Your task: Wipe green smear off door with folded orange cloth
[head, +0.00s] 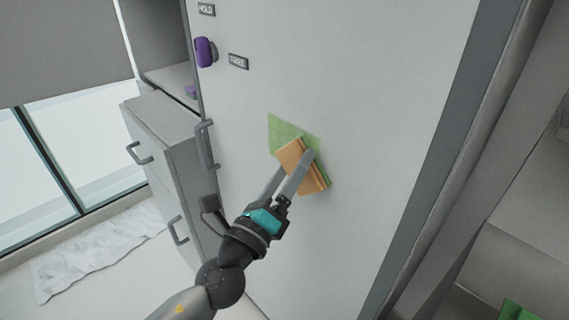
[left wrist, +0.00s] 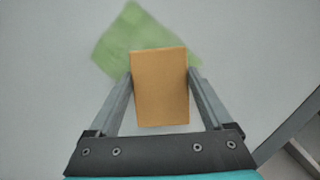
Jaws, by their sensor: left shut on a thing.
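A green smear (head: 284,129) marks the grey door (head: 350,75). In the left wrist view the smear (left wrist: 130,35) shows above and to the left of the cloth. My left gripper (head: 296,168) is shut on the folded orange cloth (head: 292,153). The cloth (left wrist: 160,88) sits between its two fingers in the left wrist view. The cloth overlaps the lower part of the smear and hides some of it. It looks close to the door, but I cannot tell whether it touches. My right gripper is not in view.
A purple knob (head: 205,52) and small labels (head: 239,62) are on the door's upper left. A door handle (head: 207,144) and a cabinet with handles (head: 165,135) stand to the left. A pale rug (head: 95,250) lies on the floor.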

